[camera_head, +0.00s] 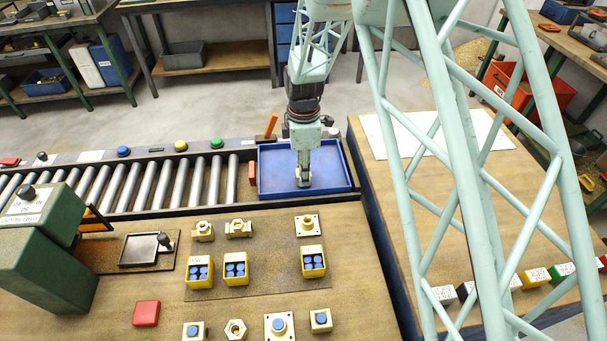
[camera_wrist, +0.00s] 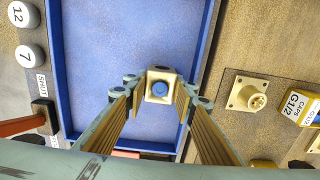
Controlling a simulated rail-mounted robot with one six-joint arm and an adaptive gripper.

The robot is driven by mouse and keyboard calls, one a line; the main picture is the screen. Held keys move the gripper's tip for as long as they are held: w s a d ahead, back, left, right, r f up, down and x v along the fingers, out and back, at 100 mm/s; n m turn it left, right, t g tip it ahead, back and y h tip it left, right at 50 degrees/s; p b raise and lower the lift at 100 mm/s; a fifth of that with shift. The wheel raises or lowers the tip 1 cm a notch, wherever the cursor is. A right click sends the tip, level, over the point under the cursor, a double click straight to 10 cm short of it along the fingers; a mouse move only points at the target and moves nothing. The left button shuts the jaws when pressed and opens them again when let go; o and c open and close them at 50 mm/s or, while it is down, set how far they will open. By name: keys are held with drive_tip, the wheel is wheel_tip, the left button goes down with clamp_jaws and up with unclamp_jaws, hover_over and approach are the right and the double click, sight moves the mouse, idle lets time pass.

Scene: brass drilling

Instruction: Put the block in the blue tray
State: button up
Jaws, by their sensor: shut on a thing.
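The blue tray (camera_head: 278,170) sits at the right end of the roller conveyor. It also fills much of the wrist view (camera_wrist: 95,60). My gripper (camera_head: 304,180) points straight down inside the tray's outline, right of its middle. In the wrist view my gripper (camera_wrist: 161,92) is shut on a cream block (camera_wrist: 160,75) with a round blue top, one finger on each side. The block appears low over the tray floor; I cannot tell whether it touches it. In the head view the fingers mostly hide the block.
Rollers (camera_head: 180,180) lie left of the tray. An orange handle (camera_head: 271,125) rises behind its rim. In front, the wooden bench holds yellow cap boxes (camera_head: 235,269) and cream fittings (camera_head: 307,224). Another wooden bench (camera_head: 385,195) stands to the right. The tray floor around the block looks empty.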

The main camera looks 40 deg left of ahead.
drive_tip(key=shift+f, duration=0.2)
idle(0.3)
drive_tip(key=o, duration=1.3)
drive_tip(key=shift+c, duration=0.2)
drive_tip(key=shift+r, duration=0.15)
wheel_tip(320, 180, up, 12)
drive_tip(key=p, duration=0.1)
idle(0.5)
